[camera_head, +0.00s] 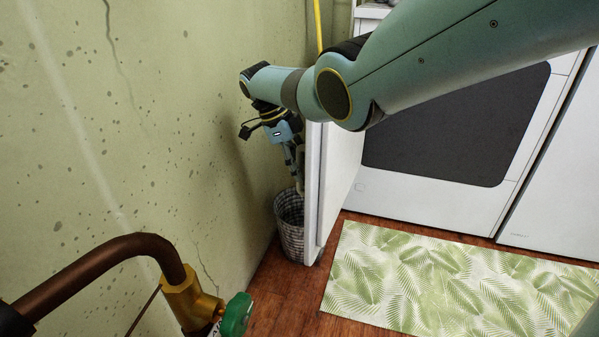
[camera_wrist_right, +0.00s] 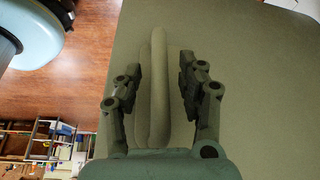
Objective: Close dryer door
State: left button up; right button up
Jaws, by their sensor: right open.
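The dryer (camera_head: 410,190) is the white appliance with a dark front panel at right centre in the head view. Its white door (camera_head: 326,185) stands swung wide open, seen nearly edge-on, close to the left wall. My right gripper (camera_head: 296,168) is on the wall side of the door, partly hidden behind its edge. In the right wrist view, the open fingers of this gripper (camera_wrist_right: 160,90) lie either side of a long raised handle (camera_wrist_right: 153,85) on the shaded door face (camera_wrist_right: 260,75). Gaps show between fingers and handle. My left gripper is out of view.
A woven basket (camera_head: 290,225) stands on the floor below my gripper, beside the door. A leaf-patterned rug (camera_head: 450,285) lies before the dryer. A copper pipe with a green valve (camera_head: 236,315) is at lower left. The speckled green wall (camera_head: 130,130) is close behind the gripper.

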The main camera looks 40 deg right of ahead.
jog(key=shift+s+d+f, duration=0.1)
jog(key=shift+f, duration=0.25)
grip_shut()
